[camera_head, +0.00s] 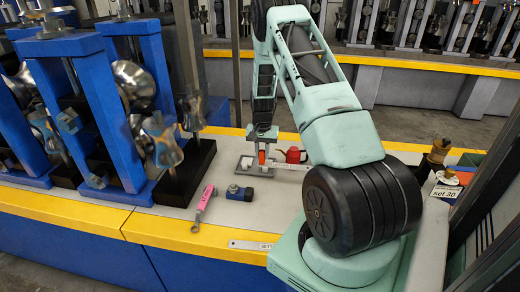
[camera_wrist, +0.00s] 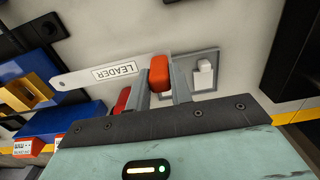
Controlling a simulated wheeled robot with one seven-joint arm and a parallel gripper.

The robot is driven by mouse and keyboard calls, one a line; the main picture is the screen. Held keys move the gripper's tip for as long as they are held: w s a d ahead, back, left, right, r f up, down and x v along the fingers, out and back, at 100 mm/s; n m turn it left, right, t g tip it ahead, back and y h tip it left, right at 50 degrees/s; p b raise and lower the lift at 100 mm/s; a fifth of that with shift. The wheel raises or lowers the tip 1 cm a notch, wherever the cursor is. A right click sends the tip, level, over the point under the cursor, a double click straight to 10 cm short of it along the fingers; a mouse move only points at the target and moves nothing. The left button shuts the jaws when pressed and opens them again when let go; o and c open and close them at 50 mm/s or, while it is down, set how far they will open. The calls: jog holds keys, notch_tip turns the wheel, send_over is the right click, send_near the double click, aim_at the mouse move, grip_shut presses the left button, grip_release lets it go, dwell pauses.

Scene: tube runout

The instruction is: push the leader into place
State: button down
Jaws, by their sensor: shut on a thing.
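The leader (camera_wrist: 90,76) is a flat pale strip with a label reading LEADER and an orange-red grip block (camera_wrist: 159,73). My gripper (camera_wrist: 161,80) is shut on that block, one finger on each side. The strip reaches left in the wrist view, with a hole near its end. In the head view my gripper (camera_head: 262,150) hangs over the bench, with the orange block (camera_head: 262,157) between its fingers. A grey plate (camera_wrist: 190,62) with a white raised block (camera_wrist: 204,74) lies right beside the grip. I cannot tell whether the leader touches the bench.
A red mug (camera_head: 293,156) stands close right of my gripper. Blue roll stands (camera_head: 88,110) with metal rollers fill the left.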

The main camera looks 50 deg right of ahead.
aim_at(277, 165)
jog(key=shift+d, duration=0.1)
dwell(0.3)
jog(key=shift+s+d, duration=0.45)
jog(key=shift+s, duration=0.4)
jog(key=shift+s+d, duration=0.4)
jog(key=shift+s, duration=0.45)
jog(key=shift+s+d, duration=0.45)
jog(key=shift+s, duration=0.5)
jog(key=shift+s+d, duration=0.25)
jog(key=shift+s, duration=0.15)
jog(key=shift+w+a, duration=0.25)
jog(key=shift+w, duration=0.35)
